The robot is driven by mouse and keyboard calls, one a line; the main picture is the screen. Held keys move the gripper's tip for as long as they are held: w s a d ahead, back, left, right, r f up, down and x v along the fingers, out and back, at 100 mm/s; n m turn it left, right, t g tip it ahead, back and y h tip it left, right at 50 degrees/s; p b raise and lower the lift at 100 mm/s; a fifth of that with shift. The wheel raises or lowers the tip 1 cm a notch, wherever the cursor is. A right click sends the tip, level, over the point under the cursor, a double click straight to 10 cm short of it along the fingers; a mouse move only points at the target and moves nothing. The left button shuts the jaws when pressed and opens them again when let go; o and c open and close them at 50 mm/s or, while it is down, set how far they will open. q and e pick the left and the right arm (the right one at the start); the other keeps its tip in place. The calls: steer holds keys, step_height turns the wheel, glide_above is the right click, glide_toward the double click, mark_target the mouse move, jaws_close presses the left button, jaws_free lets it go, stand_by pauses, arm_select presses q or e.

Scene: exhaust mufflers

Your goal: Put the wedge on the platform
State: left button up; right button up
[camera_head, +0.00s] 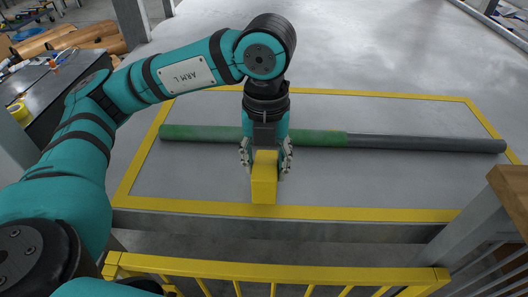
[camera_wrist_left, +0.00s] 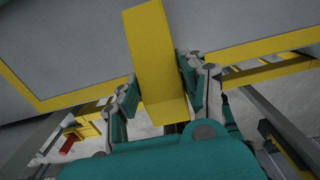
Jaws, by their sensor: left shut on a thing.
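The yellow wedge (camera_head: 264,182) is between the fingers of my left gripper (camera_head: 265,165), which is shut on it. The wedge also shows in the left wrist view (camera_wrist_left: 158,60), with the fingers (camera_wrist_left: 158,95) on both of its sides. The platform (camera_head: 390,185) is a grey slab with a yellow painted border. The wedge appears over the platform's front part, near the front border; I cannot tell whether it touches the surface. My right gripper is not in view.
A long pipe, green at left and dark grey at right (camera_head: 420,143), lies across the platform behind my gripper. A yellow railing (camera_head: 290,267) runs in front of the platform. A dark table (camera_head: 55,85) stands at left, and a wooden-topped piece (camera_head: 510,190) at right.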

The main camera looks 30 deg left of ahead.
mark_target(265, 156)
arm_select(q)
steer(key=w, duration=0.1)
steer(key=w+a, duration=0.1)
steer(key=shift+w+a+p, duration=0.25)
steer(key=shift+w+p, duration=0.05)
steer(key=shift+w+a+f, duration=0.1)
steer(key=shift+w+f, duration=0.1)
steer(key=shift+w, duration=0.05)
steer(key=shift+f+p, duration=0.3)
step_height(265, 156, down, 2)
steer(key=shift+f+p, duration=0.1)
steer(key=shift+p, duration=0.4)
steer(key=shift+f, duration=0.5)
steer(key=o, duration=1.3)
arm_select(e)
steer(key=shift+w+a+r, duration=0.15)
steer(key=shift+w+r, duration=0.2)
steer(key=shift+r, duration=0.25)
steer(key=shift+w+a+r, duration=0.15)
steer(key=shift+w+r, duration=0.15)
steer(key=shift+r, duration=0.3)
